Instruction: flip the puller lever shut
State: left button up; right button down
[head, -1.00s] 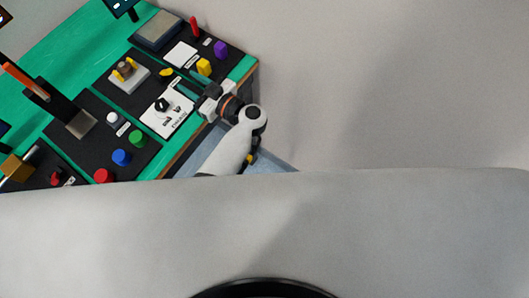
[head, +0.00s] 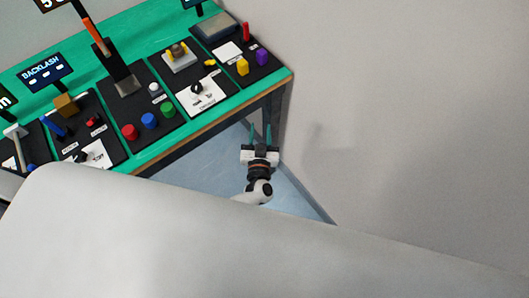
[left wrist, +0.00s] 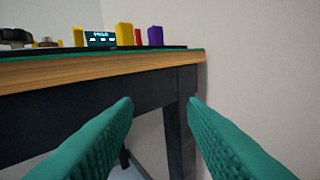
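A tall lever with an orange handle (head: 96,37) stands tilted on a black post with a grey base plate on the green bench. A grey T-shaped handle (head: 19,146) is at the bench's left end. I cannot read which of these is the puller lever. My left gripper (head: 260,128) is beyond the bench's front right edge, away from both. Its teal fingers are apart and empty; they also show open in the left wrist view (left wrist: 160,103), below the bench-top edge. My right gripper is not in view.
The bench edge (left wrist: 95,68) and a dark leg (left wrist: 180,110) are in front of the left fingers. Red (head: 130,131), blue (head: 149,120) and green (head: 168,110) buttons line the front. A yellow block (head: 243,67) and purple block (head: 262,57) stand at the right. Floor right is clear.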

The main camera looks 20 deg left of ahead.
pick_arm(q)
jog(key=s+d+f+m+g+h, duration=0.1)
jog(key=s+f+m+h, duration=0.1)
jog(key=f, duration=0.3)
jog(key=shift+s+f+h, duration=0.25)
jog(key=shift+s+h, duration=0.25)
jog(key=shift+s, duration=0.15)
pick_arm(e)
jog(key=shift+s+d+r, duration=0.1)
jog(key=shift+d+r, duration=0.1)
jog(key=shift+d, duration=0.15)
pick_arm(q)
jog(key=s+a+f+m+g+h, duration=0.25)
jog(key=s+f+g, duration=0.45)
jog(key=s+f, duration=0.75)
jog(key=s+a+f+g, duration=0.2)
jog(key=s+f, duration=0.1)
jog(key=s, duration=0.5)
jog(key=s+a+f+g, duration=0.3)
jog(key=s, duration=0.5)
jog(key=s+a+f+g+y, duration=0.1)
jog(key=s+a+f+g, duration=0.2)
jog(key=s, duration=0.5)
jog(key=shift+a+f, duration=0.15)
jog(key=shift+f, duration=0.4)
jog(key=shift+w+n, duration=0.1)
jog(key=shift+n, duration=0.15)
